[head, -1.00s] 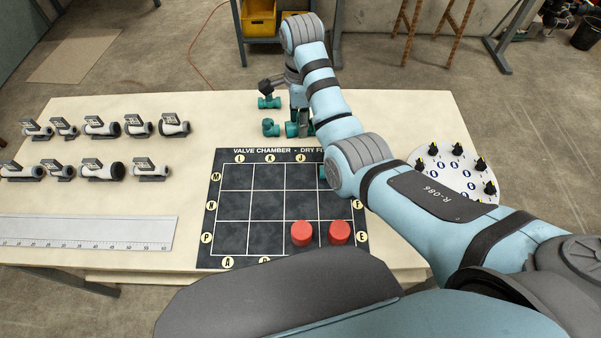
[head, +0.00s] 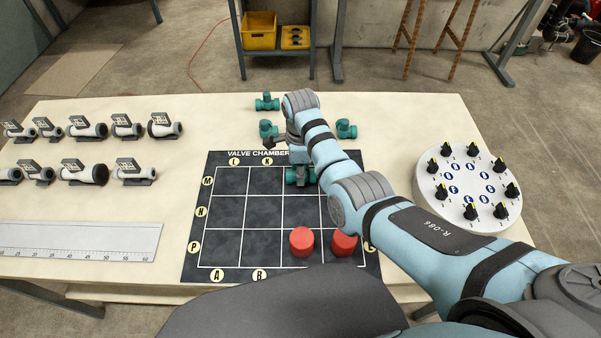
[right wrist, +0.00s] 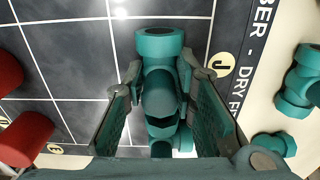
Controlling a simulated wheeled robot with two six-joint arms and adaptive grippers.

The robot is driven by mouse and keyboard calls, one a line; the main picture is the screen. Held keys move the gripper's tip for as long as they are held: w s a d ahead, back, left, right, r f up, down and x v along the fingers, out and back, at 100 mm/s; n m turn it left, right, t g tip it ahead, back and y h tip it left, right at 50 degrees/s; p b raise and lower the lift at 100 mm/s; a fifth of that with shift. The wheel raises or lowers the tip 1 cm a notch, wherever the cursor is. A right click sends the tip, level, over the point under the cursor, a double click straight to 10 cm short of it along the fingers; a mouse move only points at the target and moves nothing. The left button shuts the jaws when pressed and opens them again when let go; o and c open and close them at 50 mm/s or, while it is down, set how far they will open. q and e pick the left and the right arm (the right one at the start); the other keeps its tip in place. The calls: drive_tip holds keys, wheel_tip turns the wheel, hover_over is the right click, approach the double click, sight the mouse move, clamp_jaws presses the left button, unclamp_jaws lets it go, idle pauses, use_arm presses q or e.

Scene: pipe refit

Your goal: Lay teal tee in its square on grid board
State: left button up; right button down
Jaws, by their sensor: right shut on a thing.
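My right gripper (right wrist: 160,95) is shut on a teal tee (right wrist: 158,42), seen between its two fingers in the right wrist view. In the head view the held tee (head: 297,178) is over the top row of the black grid board (head: 190,240), near the J column. I cannot tell whether it touches the board. More teal shows below the held tee in the wrist view; I cannot tell whether it is a separate fitting. The arm hides the board's upper right. My left gripper is not in view.
Teal fittings stand behind the board (head: 267,103) (head: 268,129) (head: 346,129). Two red cylinders (head: 301,242) (head: 343,246) stand on the board's front row. A round white dial plate (head: 465,190) is at right. Grey valves (head: 85,130) and a ruler (head: 80,238) lie at left.

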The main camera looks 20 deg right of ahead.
drive_tip(key=c, duration=1.3)
unclamp_jaws()
wheel_tip(320, 180, up, 12)
drive_tip(key=p, duration=0.2)
drive_tip(key=shift+r+p, duration=0.2)
drive_tip(key=shift+p, duration=0.2)
drive_tip(key=shift+f, duration=0.1)
